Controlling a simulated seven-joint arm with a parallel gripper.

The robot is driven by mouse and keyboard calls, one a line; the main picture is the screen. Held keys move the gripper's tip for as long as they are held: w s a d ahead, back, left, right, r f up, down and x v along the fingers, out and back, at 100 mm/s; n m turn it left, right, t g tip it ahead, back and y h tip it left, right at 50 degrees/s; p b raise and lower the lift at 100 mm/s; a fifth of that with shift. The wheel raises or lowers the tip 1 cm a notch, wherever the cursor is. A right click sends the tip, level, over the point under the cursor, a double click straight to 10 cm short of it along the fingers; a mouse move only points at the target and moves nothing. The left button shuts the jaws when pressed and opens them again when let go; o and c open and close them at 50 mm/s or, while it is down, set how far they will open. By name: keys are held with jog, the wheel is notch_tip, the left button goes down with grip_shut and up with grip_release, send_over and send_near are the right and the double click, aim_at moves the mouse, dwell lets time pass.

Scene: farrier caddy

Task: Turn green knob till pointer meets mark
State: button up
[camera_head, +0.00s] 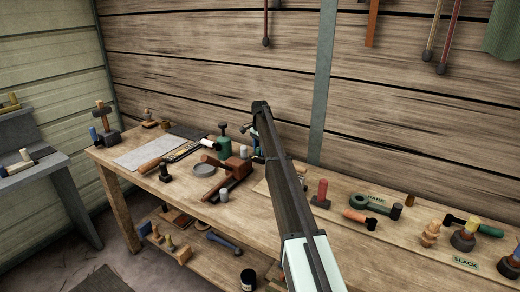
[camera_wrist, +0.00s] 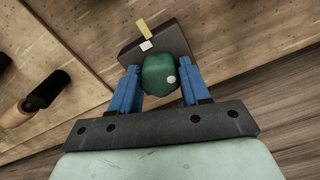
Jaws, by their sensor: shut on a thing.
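The green knob (camera_wrist: 158,76) sits in front of a dark block (camera_wrist: 172,38) in the wrist view. It has a small pale dot (camera_wrist: 171,79) on its right side. A yellow tab (camera_wrist: 144,30) and a whitish tab (camera_wrist: 147,46) show on the block above the knob, apart from the dot. My gripper (camera_wrist: 160,83) has its blue fingers on both sides of the knob, shut on it. In the head view my arm reaches over the bench, and its blue finger parts (camera_head: 256,138) show only in small part. I cannot make out the knob there.
A green canister (camera_head: 224,147) and a brown wooden tool (camera_head: 226,176) stand close left of my gripper on the bench (camera_head: 140,190). A red-topped piece (camera_head: 320,190) and several tools lie to the right. A black-ended wooden handle (camera_wrist: 45,92) lies left in the wrist view.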

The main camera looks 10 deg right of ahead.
jog(key=shift+c, duration=1.1)
jog(key=shift+m, duration=1.3)
jog(key=o, duration=1.1)
jog(key=shift+r, duration=0.1)
jog(key=shift+r, duration=2.4)
